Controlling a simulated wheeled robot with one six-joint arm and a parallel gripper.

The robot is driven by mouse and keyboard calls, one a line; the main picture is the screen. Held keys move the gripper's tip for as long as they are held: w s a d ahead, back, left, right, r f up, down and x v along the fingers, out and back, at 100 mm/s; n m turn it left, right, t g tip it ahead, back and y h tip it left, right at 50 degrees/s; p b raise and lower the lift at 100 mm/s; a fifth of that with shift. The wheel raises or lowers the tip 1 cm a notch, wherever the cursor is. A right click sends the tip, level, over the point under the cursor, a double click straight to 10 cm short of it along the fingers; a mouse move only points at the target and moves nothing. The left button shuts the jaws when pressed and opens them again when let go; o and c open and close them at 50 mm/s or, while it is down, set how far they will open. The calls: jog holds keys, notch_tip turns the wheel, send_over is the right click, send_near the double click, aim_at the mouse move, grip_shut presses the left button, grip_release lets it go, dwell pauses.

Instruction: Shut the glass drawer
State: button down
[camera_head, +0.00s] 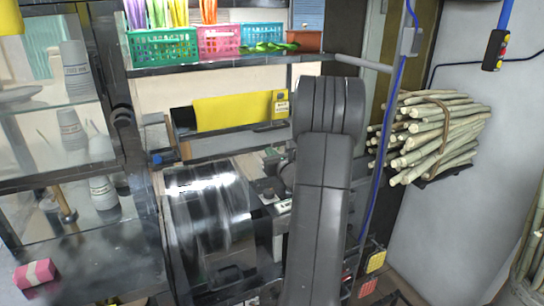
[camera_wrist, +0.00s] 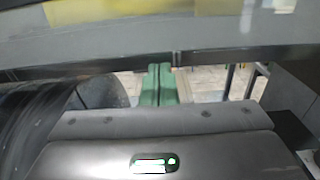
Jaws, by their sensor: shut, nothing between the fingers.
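My gripper (camera_wrist: 160,68) shows in the wrist view as two green fingers pressed together, empty. Their tips lie just below the dark lower edge of a long grey panel (camera_wrist: 90,50) that crosses the top of the picture. I cannot tell whether they touch it, or whether this panel belongs to the glass drawer. In the head view my arm hides the gripper. A glass-fronted cabinet (camera_head: 92,150) stands at the left there. I cannot clearly make out the glass drawer or how far it is open.
A shiny metal press housing (camera_head: 210,215) stands left of my arm. Colored baskets (camera_head: 163,48) sit on the shelf above. A bundle of cane (camera_head: 430,135) rests on a wall rack at the right. A blue cable (camera_head: 378,150) hangs close beside my arm.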

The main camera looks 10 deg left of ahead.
dwell(0.3)
jog(key=b+x, duration=0.2)
jog(key=x, duration=0.4)
jog(key=shift+w+a+f, duration=0.1)
jog(key=shift+f, duration=0.05)
jog(key=shift+w+a, duration=0.1)
jog(key=shift+w, duration=0.15)
